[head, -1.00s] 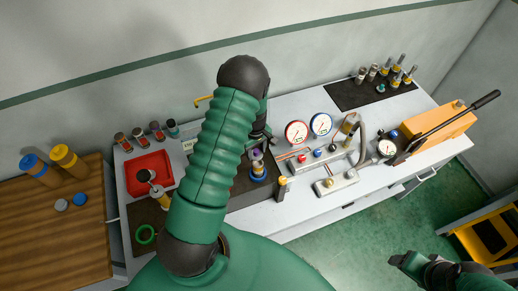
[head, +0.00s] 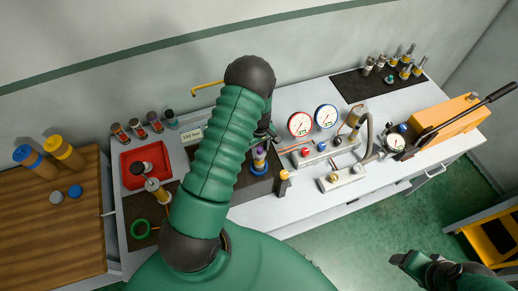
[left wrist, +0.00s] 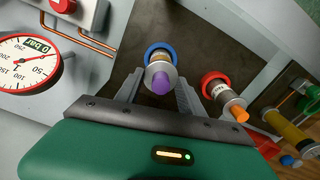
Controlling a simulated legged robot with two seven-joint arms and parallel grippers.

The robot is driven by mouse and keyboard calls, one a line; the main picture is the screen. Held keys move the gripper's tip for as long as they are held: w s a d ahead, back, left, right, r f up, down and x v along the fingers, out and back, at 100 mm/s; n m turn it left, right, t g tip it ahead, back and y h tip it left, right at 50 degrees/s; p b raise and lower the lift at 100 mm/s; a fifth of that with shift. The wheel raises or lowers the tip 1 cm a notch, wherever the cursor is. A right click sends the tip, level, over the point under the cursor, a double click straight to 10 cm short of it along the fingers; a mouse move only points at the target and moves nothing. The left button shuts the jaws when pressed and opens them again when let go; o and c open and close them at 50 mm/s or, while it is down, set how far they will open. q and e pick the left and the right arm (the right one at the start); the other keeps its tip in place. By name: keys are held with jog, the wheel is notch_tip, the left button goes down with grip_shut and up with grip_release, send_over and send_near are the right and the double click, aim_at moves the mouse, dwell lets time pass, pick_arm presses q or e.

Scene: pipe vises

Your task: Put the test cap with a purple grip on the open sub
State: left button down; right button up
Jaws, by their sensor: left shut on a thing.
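The test cap with a purple grip (left wrist: 161,82) stands between the fingers of my left gripper (left wrist: 158,97), which is shut on it. A grey flange and a blue ring (left wrist: 160,50) show around it. In the head view the purple grip (head: 260,153) and blue ring (head: 259,166) stand over the dark mat, partly behind my left arm. My left gripper (head: 266,136) is mostly hidden there. A red-ringed piece with an orange grip (left wrist: 229,97) is beside it in the wrist view. I cannot tell which piece is the open sub. My right gripper (head: 408,262) is low at the right, away from the bench.
A red tray (head: 128,183) and a green ring (head: 140,228) lie at the left of the bench. Two gauges (head: 301,123), valve blocks (head: 343,177) and an orange pump (head: 445,120) stand to the right. Several fittings stand on the back mat (head: 350,88).

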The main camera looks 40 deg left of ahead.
pick_arm(q)
jog(key=shift+w+a+f, duration=0.15)
jog(key=shift+w+a, duration=0.05)
jog(key=shift+s+a, duration=0.3)
jog(key=shift+a, duration=0.1)
jog(key=shift+s, duration=0.25)
jog(key=shift+w+d, duration=0.25)
jog(key=shift+d, duration=0.05)
pick_arm(e)
jog(key=shift+w+a+f, duration=0.1)
jog(key=shift+a+f, duration=0.1)
pick_arm(q)
jog(key=shift+a, duration=0.2)
pick_arm(e)
jog(key=shift+a+r, duration=0.1)
jog(key=shift+a, duration=0.15)
pick_arm(q)
jog(key=shift+d, duration=0.15)
jog(key=shift+w+d, duration=0.1)
jog(key=shift+d, duration=0.15)
pick_arm(e)
jog(key=shift+d, duration=0.15)
